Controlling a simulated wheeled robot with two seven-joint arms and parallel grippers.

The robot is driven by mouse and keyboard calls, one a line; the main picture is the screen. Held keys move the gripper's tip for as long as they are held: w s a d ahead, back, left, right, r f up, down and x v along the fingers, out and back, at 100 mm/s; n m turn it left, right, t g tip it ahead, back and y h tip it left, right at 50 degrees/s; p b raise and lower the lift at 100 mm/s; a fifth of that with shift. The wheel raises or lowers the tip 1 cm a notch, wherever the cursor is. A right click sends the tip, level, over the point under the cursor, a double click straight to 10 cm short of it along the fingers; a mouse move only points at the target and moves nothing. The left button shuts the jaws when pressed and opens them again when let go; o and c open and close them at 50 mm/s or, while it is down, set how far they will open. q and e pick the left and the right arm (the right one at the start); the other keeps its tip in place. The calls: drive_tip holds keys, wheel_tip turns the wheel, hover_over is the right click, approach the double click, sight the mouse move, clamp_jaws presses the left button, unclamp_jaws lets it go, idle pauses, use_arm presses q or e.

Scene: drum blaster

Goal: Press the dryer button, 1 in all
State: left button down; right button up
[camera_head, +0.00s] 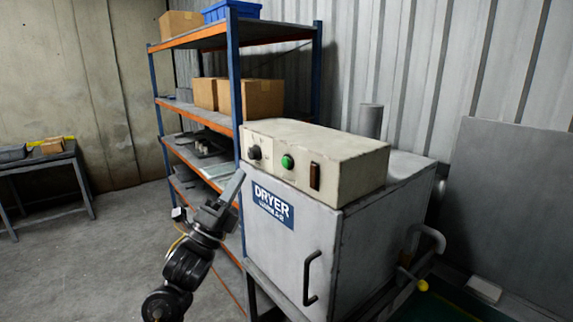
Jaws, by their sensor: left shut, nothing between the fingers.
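The dryer (275,248) is a grey metal cabinet with a blue "DRYER" label and a black door handle. A beige control box (350,165) sits on its top. On the box's front face are a black knob (254,153), the green round dryer button (288,162) and a dark reddish rocker switch (315,176). My left gripper (238,177) is shut and empty, pointing up and to the right. In the picture its tips are left of and a little below the knob and button, with no contact visible. My right gripper is not in view.
A blue and orange shelf rack (235,75) with cardboard boxes (258,100) and a blue bin (232,10) stands behind and left of the dryer. A small table (45,160) stands at far left. The floor at left is clear. Pipes (425,240) stick out at the dryer's right.

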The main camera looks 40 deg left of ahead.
sight(286, 163)
use_arm(q)
drive_tip(key=w+d, duration=0.2)
drive_tip(key=w, duration=0.6)
drive_tip(key=shift+w+d, duration=0.15)
drive_tip(key=shift+d, duration=0.15)
drive_tip(key=shift+w+b, duration=0.15)
drive_tip(key=shift+b, duration=0.15)
idle(1.7)
drive_tip(key=shift+w+d, duration=0.1)
drive_tip(key=shift+w, duration=0.2)
